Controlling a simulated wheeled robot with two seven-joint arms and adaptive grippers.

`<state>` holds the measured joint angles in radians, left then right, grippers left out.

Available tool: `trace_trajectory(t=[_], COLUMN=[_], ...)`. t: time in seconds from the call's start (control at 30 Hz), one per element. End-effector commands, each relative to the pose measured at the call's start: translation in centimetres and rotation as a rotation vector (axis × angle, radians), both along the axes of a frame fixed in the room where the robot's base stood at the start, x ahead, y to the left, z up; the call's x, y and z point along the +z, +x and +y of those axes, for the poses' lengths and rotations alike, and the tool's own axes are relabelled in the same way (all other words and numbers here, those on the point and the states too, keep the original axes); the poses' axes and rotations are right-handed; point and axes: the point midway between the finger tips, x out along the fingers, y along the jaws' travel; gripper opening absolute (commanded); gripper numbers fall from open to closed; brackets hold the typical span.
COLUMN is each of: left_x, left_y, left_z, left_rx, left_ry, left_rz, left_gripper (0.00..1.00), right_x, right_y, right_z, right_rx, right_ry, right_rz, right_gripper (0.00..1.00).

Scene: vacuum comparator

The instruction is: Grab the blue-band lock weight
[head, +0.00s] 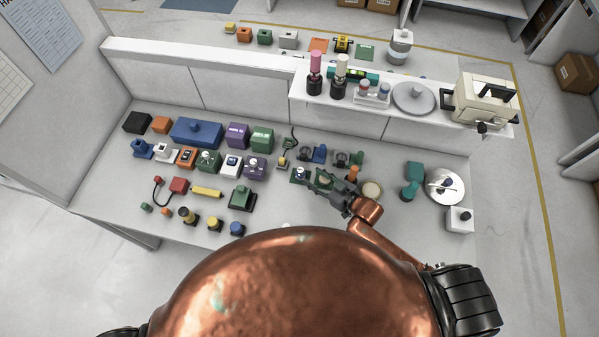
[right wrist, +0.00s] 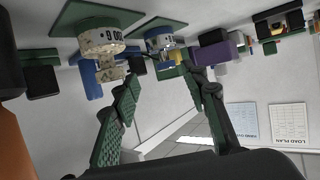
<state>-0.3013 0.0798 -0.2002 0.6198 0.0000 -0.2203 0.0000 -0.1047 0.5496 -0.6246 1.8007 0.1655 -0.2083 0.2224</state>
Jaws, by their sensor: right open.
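The blue-band lock weight (right wrist: 166,43) is a pale metal cylinder with a blue band and a marked white label, seen hanging upside down in the right wrist view. In the head view it appears as a small pale-and-blue piece (head: 299,172), just left of my right gripper (head: 318,185). My right gripper also shows in the wrist view (right wrist: 165,72), its green-padded fingers spread and empty. The blue-band weight lies beyond the gap between the fingertips. A similar cream-band weight (right wrist: 101,50) stands beside it, near the left finger. My left gripper is not in view.
Several coloured boxes and devices, among them a blue box (head: 196,132), fill the table left of the gripper. A raised white shelf (head: 440,118) stands behind. The cream weight stands close by.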

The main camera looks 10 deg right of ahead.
Motion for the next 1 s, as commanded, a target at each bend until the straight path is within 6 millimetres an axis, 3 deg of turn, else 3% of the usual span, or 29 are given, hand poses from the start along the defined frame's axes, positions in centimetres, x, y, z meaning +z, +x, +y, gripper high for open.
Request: trace_trajectory(t=[0.6,0.9,1.0], left_x=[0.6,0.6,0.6], left_y=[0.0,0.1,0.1], left_z=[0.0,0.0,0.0], left_rx=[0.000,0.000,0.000], left_ry=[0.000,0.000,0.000], left_rz=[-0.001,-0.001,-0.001], left_gripper=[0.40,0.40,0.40], right_x=[-2.6,-2.9,-2.9], right_y=[5.1,5.5,5.5], right_z=[4.4,4.6,4.6], right_rx=[0.001,0.001,0.001], right_ry=[0.001,0.001,0.001], right_rz=[-0.001,-0.001,-0.001], right_gripper=[0.41,0.41,0.35])
